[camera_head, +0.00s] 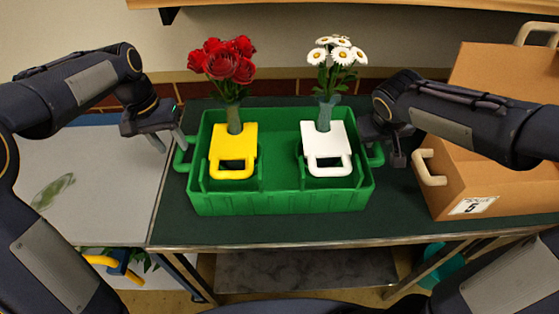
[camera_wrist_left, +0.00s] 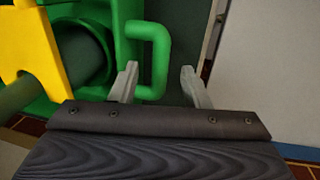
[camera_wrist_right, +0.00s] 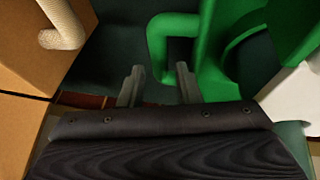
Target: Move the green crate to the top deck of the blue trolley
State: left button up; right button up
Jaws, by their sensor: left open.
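The green crate (camera_head: 285,203) stands on the dark green tabletop, with a handle at each end. It holds a yellow-handled carrier (camera_head: 233,140) with red roses and a white-handled one (camera_head: 323,138) with daisies. My left gripper (camera_head: 167,143) is open at the crate's left handle (camera_head: 180,160); in the left wrist view the handle bar (camera_wrist_left: 160,62) shows between its fingers. My right gripper (camera_head: 382,150) is open at the right handle (camera_head: 377,155); in the right wrist view that bar (camera_wrist_right: 155,48) shows between its fingers. The blue trolley's pale top deck (camera_head: 110,200) adjoins the table's left side.
The trolley top is clear except for a leaf-like mark (camera_head: 52,191). A brown box (camera_head: 480,175) labelled 5, with cream handles, stands close to my right gripper. A wooden shelf (camera_head: 350,3) is above at the back. A yellow-handled item (camera_head: 105,261) is below the trolley top.

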aim_at(178, 153)
pick_arm(q)
jog(key=shift+d+f, duration=0.15)
jog(key=shift+f, duration=0.75)
jog(key=shift+d+f, duration=0.2)
jog(key=shift+f, duration=0.75)
jog(key=shift+d+f, duration=0.15)
jog(key=shift+f, duration=0.75)
pick_arm(e)
jog(key=shift+x, duration=2.8)
jog(key=shift+r, duration=0.1)
jog(key=shift+c, duration=0.2)
pick_arm(q)
jog(key=c, duration=0.5)
pick_arm(e)
jog(key=c, duration=0.5)
pick_arm(q)
grip_shut()
pick_arm(e)
grip_shut()
pick_arm(q)
jog(key=shift+w+r, duration=0.15)
jog(key=shift+r, duration=0.1)
pick_arm(e)
jog(key=shift+w+r, duration=0.15)
jog(key=shift+r, duration=0.05)
